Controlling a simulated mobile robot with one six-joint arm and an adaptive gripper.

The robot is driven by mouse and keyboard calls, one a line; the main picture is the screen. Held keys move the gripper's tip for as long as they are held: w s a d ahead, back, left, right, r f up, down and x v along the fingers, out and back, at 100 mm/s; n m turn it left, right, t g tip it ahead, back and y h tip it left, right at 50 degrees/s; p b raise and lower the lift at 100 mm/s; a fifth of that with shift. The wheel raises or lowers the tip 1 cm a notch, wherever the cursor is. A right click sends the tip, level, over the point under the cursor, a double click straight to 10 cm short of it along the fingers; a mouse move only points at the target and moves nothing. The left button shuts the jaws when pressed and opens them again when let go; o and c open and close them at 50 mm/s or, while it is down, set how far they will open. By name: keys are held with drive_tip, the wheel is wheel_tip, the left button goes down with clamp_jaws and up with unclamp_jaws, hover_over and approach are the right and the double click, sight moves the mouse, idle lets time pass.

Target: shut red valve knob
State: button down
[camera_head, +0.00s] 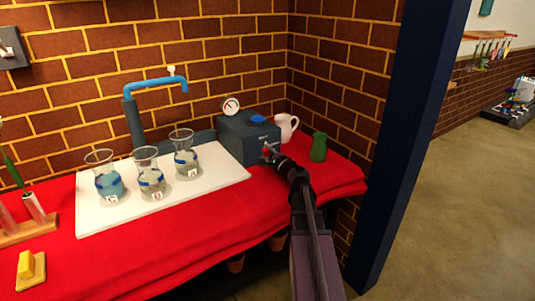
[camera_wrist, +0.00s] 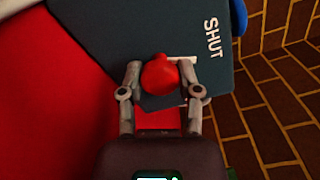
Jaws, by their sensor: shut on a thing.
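The red valve knob (camera_wrist: 160,75) sits on the face of a dark blue-grey box, beside a white mark and the white word SHUT in the wrist view. My gripper (camera_wrist: 161,84) has one finger on each side of the knob and is shut on it. In the head view my gripper (camera_head: 272,157) reaches the front face of the valve box (camera_head: 240,140), and the knob is mostly hidden there. The box has a round gauge (camera_head: 231,105) and a blue part (camera_head: 258,119) on top.
A white board (camera_head: 100,219) holds beakers C (camera_head: 109,185), B (camera_head: 150,181) and A (camera_head: 187,161) left of the box. A white pitcher (camera_head: 287,128) and green vase (camera_head: 318,148) stand close on the right. A blue tap (camera_head: 150,84) rises behind. A brick wall backs the red-covered table.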

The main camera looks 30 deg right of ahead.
drive_tip(key=n, duration=0.4)
drive_tip(key=shift+w+r, duration=0.1)
idle(0.3)
drive_tip(key=shift+c, duration=1.5)
unclamp_jaws()
drive_tip(key=s, duration=1.2)
drive_tip(key=shift+d, duration=0.15)
drive_tip(key=shift+s, duration=0.15)
